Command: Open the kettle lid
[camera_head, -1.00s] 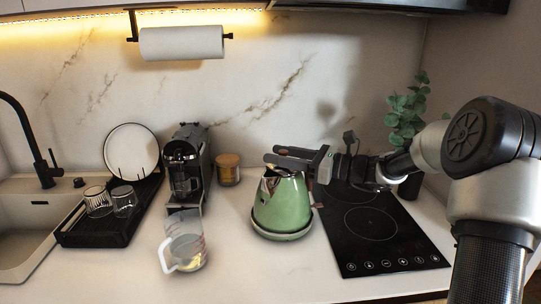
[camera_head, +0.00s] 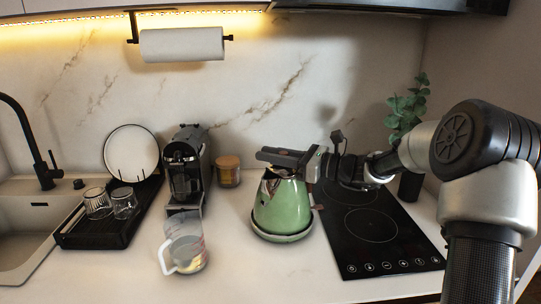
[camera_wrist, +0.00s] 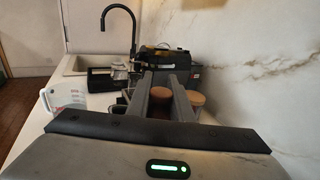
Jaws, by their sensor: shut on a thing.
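The green kettle (camera_head: 283,208) stands on its round base on the counter in the head view, left of the hob. My gripper (camera_head: 270,157) reaches in from the right, level, across the kettle's top. It is shut on the kettle lid, which the fingers mostly hide in the head view. In the wrist view my gripper (camera_wrist: 162,90) shows its two fingers pointing away, with a round brown piece, seemingly the lid's knob (camera_wrist: 160,98), between them. I cannot tell whether the lid is raised at all.
A black hob (camera_head: 372,228) lies right of the kettle. A glass measuring jug (camera_head: 187,248), a coffee machine (camera_head: 184,165) and a jar with a brown lid (camera_head: 228,172) stand to its left. The counter in front of the kettle is clear. A plant (camera_head: 407,110) stands behind my arm.

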